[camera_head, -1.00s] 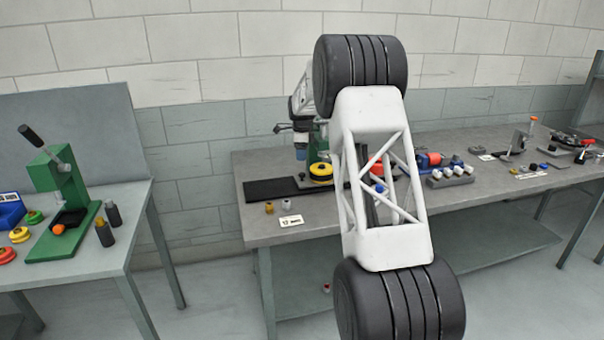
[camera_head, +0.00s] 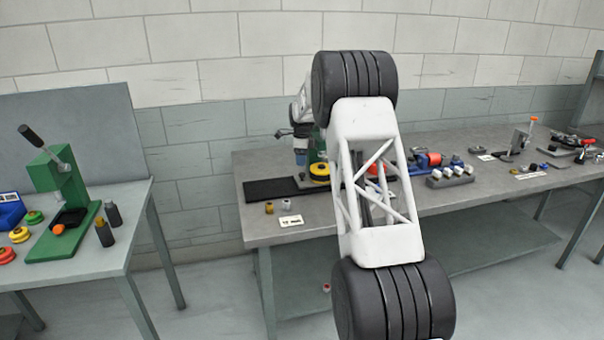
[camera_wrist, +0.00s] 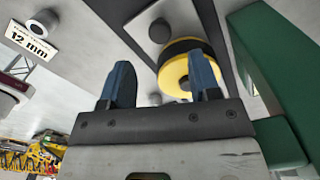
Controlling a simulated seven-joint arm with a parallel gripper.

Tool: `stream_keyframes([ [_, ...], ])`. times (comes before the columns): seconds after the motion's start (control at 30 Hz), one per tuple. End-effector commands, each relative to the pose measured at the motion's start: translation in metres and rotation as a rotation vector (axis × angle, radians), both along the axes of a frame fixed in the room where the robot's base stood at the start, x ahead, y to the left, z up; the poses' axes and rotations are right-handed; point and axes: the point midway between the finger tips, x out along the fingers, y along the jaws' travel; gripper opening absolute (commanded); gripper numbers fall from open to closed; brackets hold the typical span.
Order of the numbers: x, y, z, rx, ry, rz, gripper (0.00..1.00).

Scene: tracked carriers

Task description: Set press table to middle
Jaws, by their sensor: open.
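A green press stands on the middle bench, mostly hidden behind my arm in the head view; its green body (camera_wrist: 280,60) fills the right of the wrist view. A yellow and black round part (camera_head: 320,170) sits at the press and also shows in the wrist view (camera_wrist: 172,76). A long dark strip (camera_head: 270,189) lies on the bench to its left. I cannot tell which piece is the press table or its position. My gripper (camera_wrist: 160,62) is open, with blue fingers apart; the yellow part appears beyond them, close to the right finger. Contact cannot be told.
Two small cylinders (camera_head: 269,208) and a 12 mm label (camera_wrist: 28,42) lie on the bench front left. A grey block with white-topped pieces (camera_head: 450,176) stands right of my arm. Another green press (camera_head: 66,195) stands on the left table.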

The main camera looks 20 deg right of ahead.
Motion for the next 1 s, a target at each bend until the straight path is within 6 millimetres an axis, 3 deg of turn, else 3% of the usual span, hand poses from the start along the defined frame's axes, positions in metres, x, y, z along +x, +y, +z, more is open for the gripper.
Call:
stream_keyframes([
  [0.5,0.000,0.000,-0.057,0.000,0.001,0.000,0.57],
  [1.0,0.000,0.000,-0.068,0.000,0.000,0.000,0.57],
])
